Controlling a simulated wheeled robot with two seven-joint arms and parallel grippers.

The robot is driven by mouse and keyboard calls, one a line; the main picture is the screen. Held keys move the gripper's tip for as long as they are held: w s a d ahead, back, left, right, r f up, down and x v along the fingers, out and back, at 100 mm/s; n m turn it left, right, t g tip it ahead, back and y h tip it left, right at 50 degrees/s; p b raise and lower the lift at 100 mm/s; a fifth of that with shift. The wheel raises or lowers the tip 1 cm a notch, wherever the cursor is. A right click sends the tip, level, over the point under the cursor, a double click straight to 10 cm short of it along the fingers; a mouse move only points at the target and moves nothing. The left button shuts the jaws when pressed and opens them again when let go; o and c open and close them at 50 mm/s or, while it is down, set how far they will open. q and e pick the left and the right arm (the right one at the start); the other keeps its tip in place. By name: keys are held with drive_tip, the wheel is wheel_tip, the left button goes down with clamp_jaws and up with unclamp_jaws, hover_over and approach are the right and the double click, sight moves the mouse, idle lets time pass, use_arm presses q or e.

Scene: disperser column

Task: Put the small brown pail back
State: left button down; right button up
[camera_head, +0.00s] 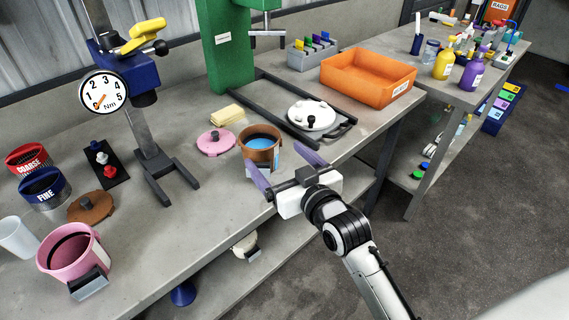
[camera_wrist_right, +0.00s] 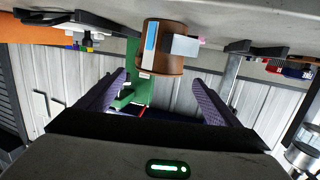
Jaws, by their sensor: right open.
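The small brown pail (camera_head: 262,155) stands upright near the front edge of the grey bench (camera_head: 215,180), with blue contents inside and a grey handle block on its front. In the right wrist view the pail (camera_wrist_right: 175,66) appears upside down, ahead of the fingers and slightly right of centre. My right gripper (camera_head: 289,169) is open, its two purple fingers at the bench edge beside the pail's front right. In the wrist view nothing is between the fingers of the gripper (camera_wrist_right: 160,95). I cannot tell whether a finger touches the pail. My left gripper is not in view.
A pink lid (camera_head: 216,141) lies left of the pail, near a yellow sponge (camera_head: 226,115). A black frame with a white round lid (camera_head: 311,115) is behind right. A pink pail (camera_head: 73,254), brown lid (camera_head: 91,207) and dial stand (camera_head: 155,150) are left. An orange tray (camera_head: 367,77) is far right.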

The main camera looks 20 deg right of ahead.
drive_tip(key=shift+s+d+r, duration=0.1)
drive_tip(key=shift+s+r, duration=0.05)
drive_tip(key=shift+s, duration=0.65)
drive_tip(key=shift+s+d+r, duration=0.1)
drive_tip(key=shift+s, duration=0.7)
